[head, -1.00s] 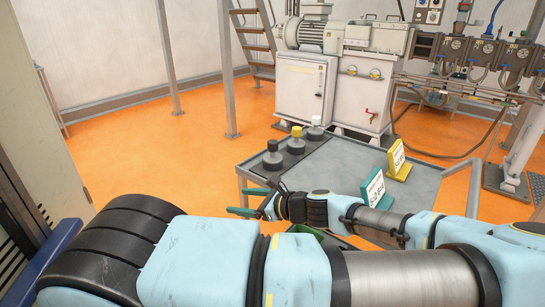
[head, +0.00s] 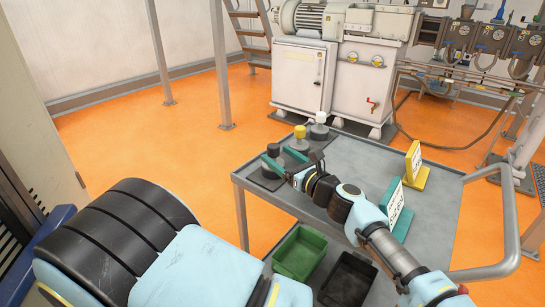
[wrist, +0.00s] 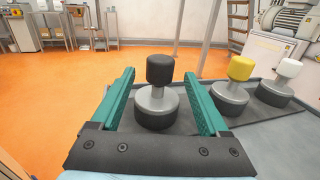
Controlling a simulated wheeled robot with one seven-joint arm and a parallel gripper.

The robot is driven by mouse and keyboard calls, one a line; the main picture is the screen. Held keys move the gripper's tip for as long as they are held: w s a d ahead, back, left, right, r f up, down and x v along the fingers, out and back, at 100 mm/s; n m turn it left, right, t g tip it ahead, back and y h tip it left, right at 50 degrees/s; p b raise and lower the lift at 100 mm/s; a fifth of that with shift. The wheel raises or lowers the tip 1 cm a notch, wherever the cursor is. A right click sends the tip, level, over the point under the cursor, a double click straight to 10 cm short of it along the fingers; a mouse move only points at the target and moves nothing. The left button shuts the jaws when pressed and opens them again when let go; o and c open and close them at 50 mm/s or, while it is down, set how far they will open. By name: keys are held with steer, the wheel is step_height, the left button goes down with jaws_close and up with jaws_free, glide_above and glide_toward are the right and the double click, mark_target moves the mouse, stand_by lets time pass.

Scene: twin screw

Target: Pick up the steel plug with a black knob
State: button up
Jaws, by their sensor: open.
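The steel plug with a black knob (wrist: 157,95) stands upright in a dark base on the dark mat (wrist: 240,127). In the wrist view it shows between the two green fingers of my gripper (wrist: 160,76), which is open, one finger on each side. I see no clear contact with the fingers. In the head view the black knob (head: 273,149) shows just beyond my gripper (head: 281,160), whose fingers partly hide the plug.
A yellow-knobbed plug (wrist: 234,85) and a white-knobbed plug (wrist: 280,80) stand to the right. The grey trolley (head: 350,165) carries a yellow sign (head: 415,165) and a teal sign (head: 397,208). A green bin (head: 299,252) and a black bin (head: 347,279) sit lower down.

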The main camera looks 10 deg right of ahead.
mark_target(269, 148)
steer(key=p+x, duration=0.1)
steer(key=x, duration=0.1)
steer(key=p+x, duration=0.1)
steer(key=x, duration=0.1)
steer(key=shift+w+a+r, duration=0.2)
steer(key=shift+w, duration=0.1)
steer(key=shift+w+a+f, duration=0.15)
steer(key=shift+w+a, duration=0.1)
steer(key=shift+w, duration=0.25)
steer(key=shift+c, duration=0.3)
jaws_close()
